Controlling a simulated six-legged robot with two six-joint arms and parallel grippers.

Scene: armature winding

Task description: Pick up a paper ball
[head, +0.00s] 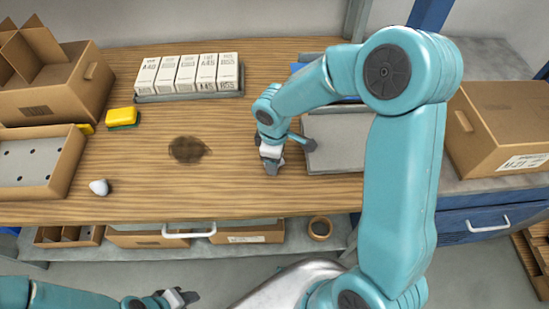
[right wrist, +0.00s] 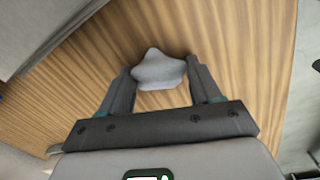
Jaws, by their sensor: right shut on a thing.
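A pale crumpled paper ball (right wrist: 158,70) sits between the two fingers of my right gripper (right wrist: 160,82) in the right wrist view. The fingers are shut on its sides. In the head view my right gripper (head: 270,166) is low over the middle front of the wooden table (head: 235,185), and its fingers partly hide the ball there. I cannot tell whether the ball touches the table. Another small white crumpled ball (head: 99,187) lies near the table's front left. My left gripper (head: 176,298) is at the bottom, in front of the table; its finger gap is unclear.
A dark round stain (head: 188,150) marks the table centre. A yellow and green sponge (head: 123,117), a shallow box with holes (head: 40,165) and a divided carton (head: 60,85) are left. Several small white boxes (head: 190,75) stand behind. A grey tray (head: 335,150) is right of my right gripper.

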